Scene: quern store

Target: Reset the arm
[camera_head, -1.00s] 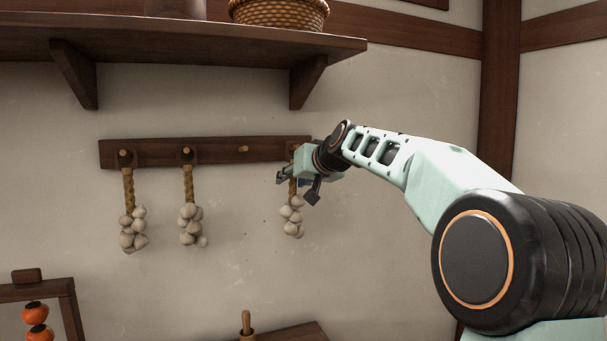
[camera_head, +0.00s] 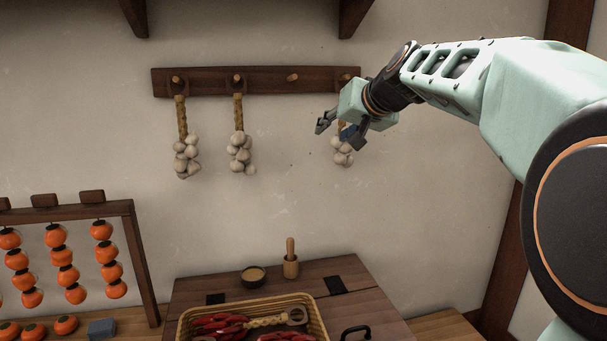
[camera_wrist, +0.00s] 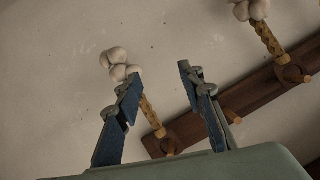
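My gripper (camera_head: 337,135) is in front of the wall, just below the right end of the peg rail. Its two fingers are spread apart with nothing between them, as the wrist view (camera_wrist: 160,78) also shows. A garlic braid (camera_head: 342,158) hangs at the rail's right end, partly hidden behind my gripper in the head view. In the wrist view a garlic braid (camera_wrist: 147,108) shows beside and partly behind the left finger. I cannot tell whether they touch.
The peg rail (camera_head: 265,82) holds two more garlic braids (camera_head: 187,155) (camera_head: 240,152) and one bare peg (camera_head: 292,77). Below are a chest (camera_head: 200,285) with a basket (camera_head: 322,325) of red chillies, a bowl (camera_head: 253,276), a mortar (camera_head: 290,268), and a rack (camera_head: 140,260) of orange fruit.

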